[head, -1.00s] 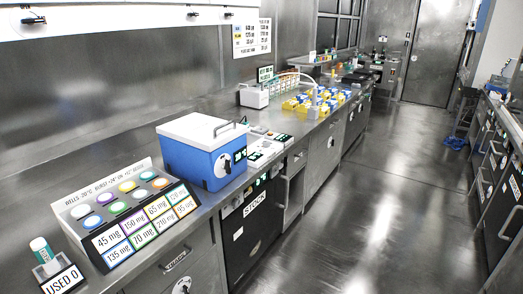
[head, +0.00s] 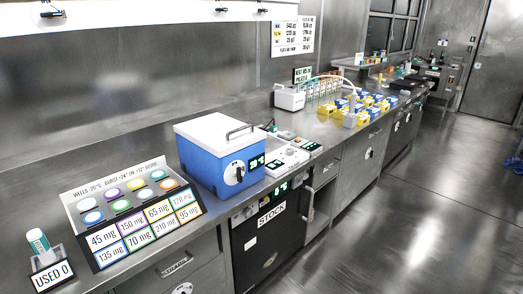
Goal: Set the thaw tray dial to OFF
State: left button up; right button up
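A blue box with a white lid (head: 210,165) stands on the steel counter left of the picture's middle. Its front has a round dial (head: 235,173) with a dark knob and a lit green display (head: 257,162). A low white device (head: 286,161) with small dark displays sits just right of the box. No label reading thaw tray is legible, so I cannot tell which unit it is. The dial's pointer setting is too small to read. Neither of my grippers is in view.
A rack of coloured wells with dose labels (head: 130,214) and a "USED 0" holder (head: 50,273) stand at the left. A black STOCK cabinet (head: 266,246) is under the counter. Yellow and blue boxes (head: 362,107) stand farther back. The floor at right (head: 430,200) is clear.

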aim_at(290, 151)
jog(key=i, duration=1)
